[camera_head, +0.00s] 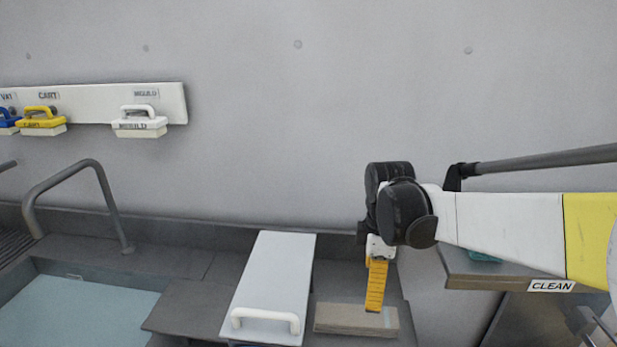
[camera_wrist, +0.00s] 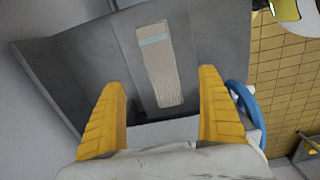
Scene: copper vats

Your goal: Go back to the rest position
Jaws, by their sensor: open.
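My gripper (camera_head: 375,288) points down at the end of my arm in the head view. Its yellow fingers show edge-on there, just above or in front of a flat beige block (camera_head: 340,320). In the wrist view my gripper (camera_wrist: 161,78) has its two yellow fingers wide apart with nothing held. A beige strip-like block with a pale band (camera_wrist: 165,85) lies beyond the fingertips on a grey surface. I cannot tell from the head view how much height separates the fingers from the block.
A white board with a handle (camera_head: 270,275) lies left of the block. A basin of pale water (camera_head: 75,315) and a grey rail (camera_head: 105,190) are further left. A shelf marked CLEAN (camera_head: 490,272) is at right. Brushes hang on a wall rack (camera_head: 95,97).

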